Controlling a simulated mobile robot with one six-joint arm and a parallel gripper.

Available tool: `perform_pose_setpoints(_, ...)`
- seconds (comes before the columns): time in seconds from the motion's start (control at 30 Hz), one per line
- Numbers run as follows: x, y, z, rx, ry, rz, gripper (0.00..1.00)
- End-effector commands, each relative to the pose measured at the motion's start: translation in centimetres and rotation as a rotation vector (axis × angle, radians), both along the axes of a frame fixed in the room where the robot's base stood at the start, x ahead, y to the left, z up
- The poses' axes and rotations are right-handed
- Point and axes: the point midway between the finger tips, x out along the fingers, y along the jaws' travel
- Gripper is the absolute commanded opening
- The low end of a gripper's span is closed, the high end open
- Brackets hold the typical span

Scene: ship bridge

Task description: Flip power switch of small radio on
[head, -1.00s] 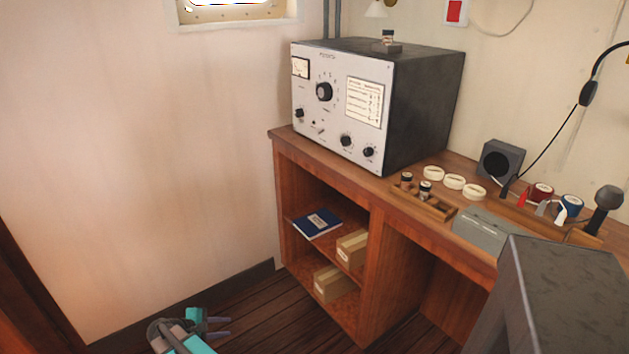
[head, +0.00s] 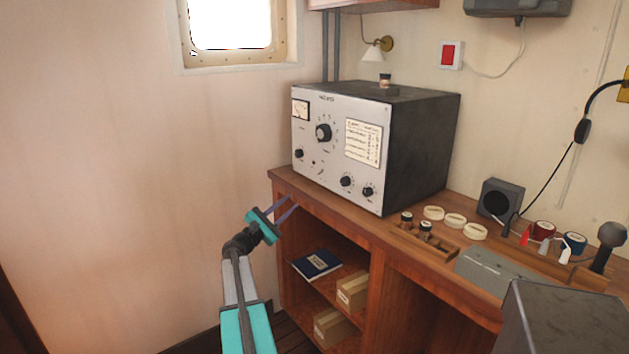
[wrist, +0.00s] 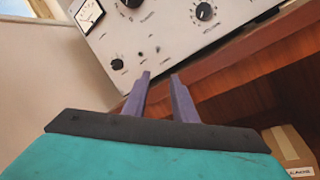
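The radio (head: 330,165) is a box with a pale front panel and dark sides, standing on the left end of the wooden desk. Its panel carries a meter, a large dial, smaller knobs and a printed card. Small dark fittings (wrist: 140,53) low on the panel, between the knobs, show in the wrist view; which one is the power switch and its position are too small to tell. My gripper (head: 297,203) is open and empty, in front of the desk's left edge and below the panel. In the wrist view its fingers (wrist: 160,76) point up at the panel's lower part, apart from it.
The desk edge (head: 330,207) runs just below the radio, close to my fingers. Shelves under it hold a blue book (head: 316,263) and boxes (head: 352,290). The left wall side is open.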

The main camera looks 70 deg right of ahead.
Motion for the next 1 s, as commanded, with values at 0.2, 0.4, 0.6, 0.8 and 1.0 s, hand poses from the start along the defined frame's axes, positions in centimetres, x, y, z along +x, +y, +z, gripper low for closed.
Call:
perform_pose_setpoints(0.2, -0.8, -0.8, 1.7, -0.028, 0.031, -0.013, 0.25)
perform_pose_setpoints(0.4, -0.8, -0.8, 1.6, -0.027, 0.030, -0.013, 0.25)
perform_pose_setpoints(0.6, -0.9, -1.2, 1.7, -0.027, 0.029, -0.013, 0.25)
perform_pose_setpoints(0.8, -1.4, -2.6, 2.2, -0.027, 0.029, -0.014, 0.25)
perform_pose_setpoints(1.0, -2.2, -5.0, 3.1, -0.026, 0.029, -0.014, 0.25)
